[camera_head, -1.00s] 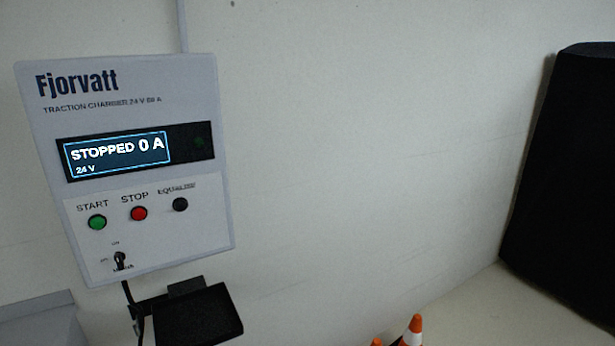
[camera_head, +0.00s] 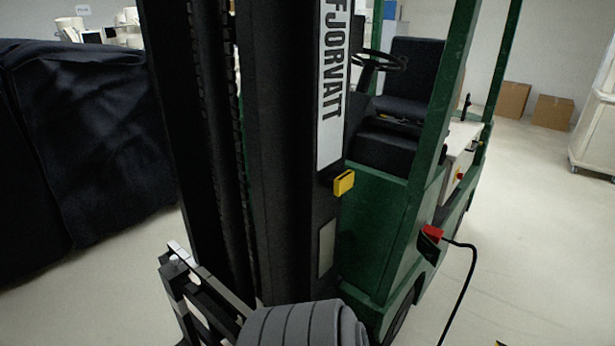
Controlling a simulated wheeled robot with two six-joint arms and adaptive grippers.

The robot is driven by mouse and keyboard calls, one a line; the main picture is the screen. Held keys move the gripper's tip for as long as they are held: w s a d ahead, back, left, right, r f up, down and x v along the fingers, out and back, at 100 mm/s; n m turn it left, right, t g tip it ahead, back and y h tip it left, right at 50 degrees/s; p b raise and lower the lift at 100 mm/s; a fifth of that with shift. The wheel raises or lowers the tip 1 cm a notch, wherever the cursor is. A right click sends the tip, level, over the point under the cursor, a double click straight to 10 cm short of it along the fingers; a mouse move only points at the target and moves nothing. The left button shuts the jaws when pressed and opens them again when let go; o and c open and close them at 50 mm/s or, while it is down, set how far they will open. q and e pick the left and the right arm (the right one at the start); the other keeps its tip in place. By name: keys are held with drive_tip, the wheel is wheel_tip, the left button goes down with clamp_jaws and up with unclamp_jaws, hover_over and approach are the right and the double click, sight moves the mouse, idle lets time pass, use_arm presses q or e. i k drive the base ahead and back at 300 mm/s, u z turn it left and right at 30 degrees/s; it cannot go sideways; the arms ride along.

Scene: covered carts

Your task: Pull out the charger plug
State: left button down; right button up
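A red charger plug (camera_head: 432,232) sits at a socket on the side of a green forklift (camera_head: 375,225), right of the middle. A black cable (camera_head: 470,280) runs from it to the right and then down out of the picture. The plug looks seated in a dark holder, but its contacts are hidden. Neither of my grippers shows in this view, and nothing is touching the plug.
The forklift's black mast (camera_head: 275,150) stands in front. A grey ribbed roll (camera_head: 305,325) is at the bottom. A dark covered cart (camera_head: 90,150) stands left. Cardboard boxes (camera_head: 552,112) and a white cart (camera_head: 595,135) are behind. Floor right of the cable is mostly clear.

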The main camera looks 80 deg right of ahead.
sight(433, 233)
drive_tip(key=z, duration=4.2)
drive_tip(key=k, duration=1.25)
drive_tip(key=z, duration=1)
drive_tip(key=i, duration=3.25)
drive_tip(key=u, duration=0.45)
drive_tip(key=i, duration=1.8)
drive_tip(key=u, duration=2.05)
drive_tip(key=i, duration=0.95)
drive_tip(key=u, duration=0.85)
